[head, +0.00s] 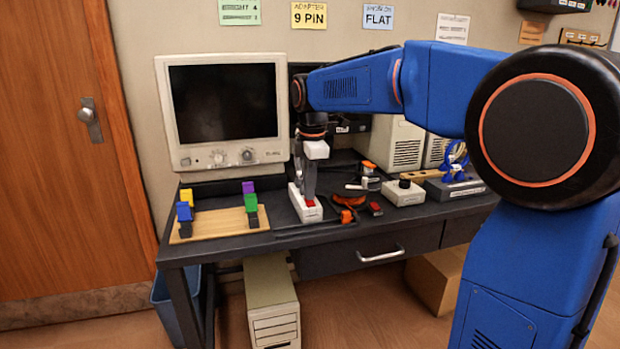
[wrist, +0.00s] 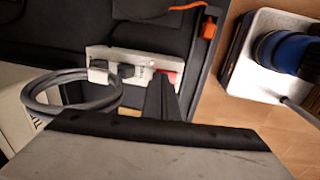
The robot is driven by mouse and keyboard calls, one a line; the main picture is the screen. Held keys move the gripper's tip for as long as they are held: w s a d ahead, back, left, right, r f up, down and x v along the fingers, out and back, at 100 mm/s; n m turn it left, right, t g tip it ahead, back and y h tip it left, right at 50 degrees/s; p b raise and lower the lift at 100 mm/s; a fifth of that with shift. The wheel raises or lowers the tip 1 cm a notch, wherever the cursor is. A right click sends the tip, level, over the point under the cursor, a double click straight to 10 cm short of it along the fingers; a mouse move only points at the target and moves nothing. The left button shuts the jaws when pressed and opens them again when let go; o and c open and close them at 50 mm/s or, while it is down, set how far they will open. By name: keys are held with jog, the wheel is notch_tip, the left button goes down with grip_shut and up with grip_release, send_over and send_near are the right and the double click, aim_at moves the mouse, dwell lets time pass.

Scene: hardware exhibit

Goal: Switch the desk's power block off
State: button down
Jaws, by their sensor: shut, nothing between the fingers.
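The power block (head: 305,206) is a white strip with a red switch (head: 310,203) at its near end, lying on the dark desk (head: 350,233) near the front edge. In the wrist view the block (wrist: 143,66) shows a dark plug with a grey cable (wrist: 72,88) at its left part and the red switch (wrist: 168,76) at its right end. My gripper (head: 308,192) points down over the block. In the wrist view its dark fingertips (wrist: 165,95) are shut and empty, right by the red switch and partly covering it. I cannot tell whether they touch it.
A monitor (head: 225,110) stands behind. A wooden board (head: 222,222) with coloured clips is at left. Orange-handled tools (head: 348,203) and a white box (head: 403,192) lie to the right. A blue bin (head: 175,300) and a beige computer case (head: 271,302) stand below.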

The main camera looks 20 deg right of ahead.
aim_at(312, 204)
jog(key=shift+f, duration=0.2)
jog(key=shift+w+f, duration=0.25)
jog(key=shift+f, duration=0.4)
dwell(0.3)
jog(key=shift+s, duration=0.1)
dwell(0.3)
jog(key=shift+s, duration=0.6)
jog(key=shift+r, duration=0.6)
notch_tip(312, 204, up, 14)
jog(key=s, duration=0.1)
